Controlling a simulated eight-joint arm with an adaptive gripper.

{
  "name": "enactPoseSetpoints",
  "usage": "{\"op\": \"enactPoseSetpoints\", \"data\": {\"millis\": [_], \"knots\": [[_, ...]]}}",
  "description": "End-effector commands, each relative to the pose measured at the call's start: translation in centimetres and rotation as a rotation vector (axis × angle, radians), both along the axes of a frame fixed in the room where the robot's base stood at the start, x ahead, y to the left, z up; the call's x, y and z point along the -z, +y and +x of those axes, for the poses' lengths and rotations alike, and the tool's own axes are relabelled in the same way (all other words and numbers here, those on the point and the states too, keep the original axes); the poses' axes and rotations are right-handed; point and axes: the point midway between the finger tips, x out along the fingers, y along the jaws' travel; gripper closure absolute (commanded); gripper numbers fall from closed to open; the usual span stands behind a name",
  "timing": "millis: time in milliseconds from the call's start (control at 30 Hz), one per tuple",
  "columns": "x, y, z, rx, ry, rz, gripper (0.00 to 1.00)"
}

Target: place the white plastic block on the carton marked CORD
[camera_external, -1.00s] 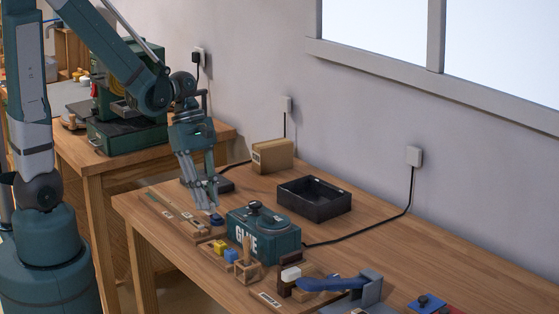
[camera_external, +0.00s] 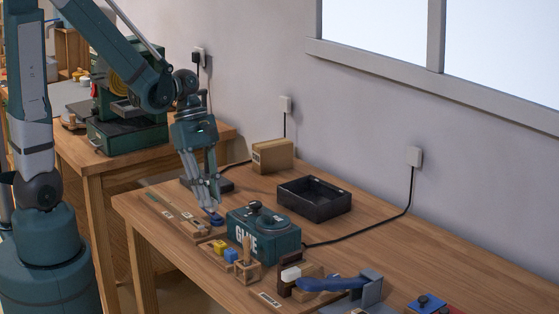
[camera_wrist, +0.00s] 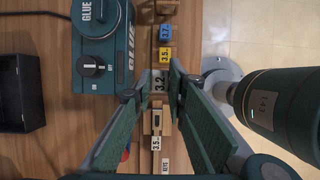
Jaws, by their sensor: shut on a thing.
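The white plastic block (camera_wrist: 158,83), marked 3.2, shows between my fingertips in the wrist view. My gripper (camera_wrist: 162,76) is shut on it, low over the workbench. In the external view my gripper (camera_external: 211,207) is left of the green GLUE box, and the block is too small to make out there. The carton (camera_external: 272,155) is a brown cardboard box with a pale label, at the back of the bench near the wall. Its lettering is too small to read. The carton is not in the wrist view.
The green GLUE box (camera_external: 263,232) and a black open tray (camera_external: 314,199) stand right of my gripper. A yellow block (camera_external: 220,245) and a blue block (camera_external: 230,255) are in front. A blue-handled tool (camera_external: 331,284) lies at front right. Cables run along the bench's back.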

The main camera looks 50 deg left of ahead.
Motion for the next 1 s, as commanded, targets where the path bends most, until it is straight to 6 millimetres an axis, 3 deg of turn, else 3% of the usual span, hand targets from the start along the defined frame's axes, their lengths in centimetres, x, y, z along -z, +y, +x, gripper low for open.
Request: {"op": "enactPoseSetpoints", "data": {"millis": [167, 467, 1000], "knots": [[-1.1, 0.9, 2.6, -0.017, 0.0, 0.0, 0.92], [-3.4, 3.8, 9.7, -0.065, 0.0, 0.0, 0.92], [-6.8, 11.3, 22.7, -0.159, 0.001, 0.0, 0.92]]}}
